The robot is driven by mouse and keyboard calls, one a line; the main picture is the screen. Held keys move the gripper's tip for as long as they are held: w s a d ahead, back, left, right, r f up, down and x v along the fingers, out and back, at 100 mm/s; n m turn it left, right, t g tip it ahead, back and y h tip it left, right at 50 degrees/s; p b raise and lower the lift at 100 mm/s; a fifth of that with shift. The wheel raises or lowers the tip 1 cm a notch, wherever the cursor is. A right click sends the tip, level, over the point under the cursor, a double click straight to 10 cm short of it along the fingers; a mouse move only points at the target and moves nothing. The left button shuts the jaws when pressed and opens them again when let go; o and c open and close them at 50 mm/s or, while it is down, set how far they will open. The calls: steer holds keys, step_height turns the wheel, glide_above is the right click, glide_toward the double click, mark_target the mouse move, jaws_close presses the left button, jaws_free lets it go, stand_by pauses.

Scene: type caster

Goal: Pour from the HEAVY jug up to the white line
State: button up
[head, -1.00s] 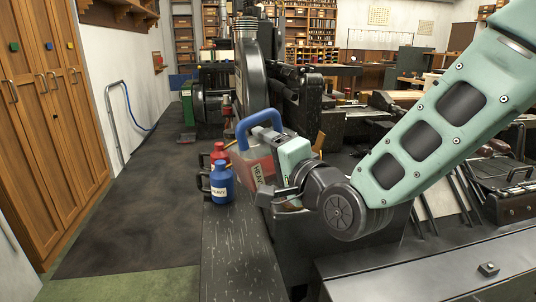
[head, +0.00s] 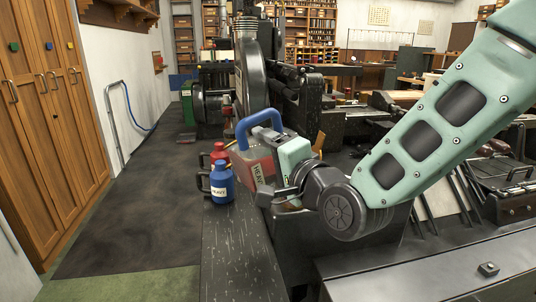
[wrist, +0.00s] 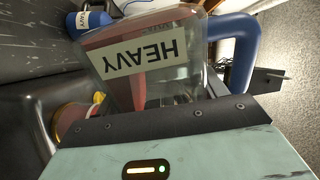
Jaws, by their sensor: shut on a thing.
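My gripper (head: 277,172) is shut on the clear jug (head: 243,157), which has a blue handle (head: 258,121) and a label reading HEAVY. The jug is tilted toward the left and holds red liquid. In the wrist view the jug (wrist: 195,45) fills the upper middle, with its label (wrist: 143,55) and red liquid showing. A yellow-rimmed, reddish round thing (wrist: 72,118) lies below and left of the jug there; I cannot tell whether it is a vessel. No white line is visible, and no falling stream can be made out.
A blue bottle (head: 221,185) with a white label and a red bottle (head: 217,153) stand on the dark bench (head: 235,250) left of the jug. Dark machinery (head: 275,75) stands behind. The bench front is clear; wooden cabinets (head: 50,120) line the left.

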mark_target(247, 181)
steer(key=shift+s+a+f+n+b, duration=0.15)
steer(key=shift+f+n+b, duration=0.4)
steer(key=shift+b, duration=0.35)
steer(key=n+b, duration=0.1)
steer(key=f+n+b, duration=0.1)
steer(key=n, duration=0.1)
steer(key=f+n+b, duration=0.1)
steer(key=b, duration=0.1)
steer(key=shift+s+a+n, duration=0.25)
steer(key=shift+a, duration=0.1)
steer(key=shift+n, duration=0.4)
steer(key=shift+s+a+f+n+b, duration=0.25)
steer(key=shift+a+n+b, duration=0.1)
steer(key=shift+n+b, duration=0.5)
steer(key=shift+s+a+f+n+b, duration=0.15)
steer(key=shift+n+b, duration=0.2)
steer(key=shift+n, duration=0.2)
steer(key=shift+s+a+r+n+b, duration=0.15)
steer(key=shift+n+b, duration=0.15)
steer(key=shift+n, duration=0.2)
steer(key=n+b, duration=0.1)
steer(key=n, duration=0.1)
steer(key=s+a+f+n, duration=0.1)
steer(key=n, duration=0.1)
steer(key=shift+s+a+b, duration=0.1)
steer(key=shift+b, duration=0.3)
steer(key=shift+r, duration=0.1)
steer(key=shift+r, duration=0.1)
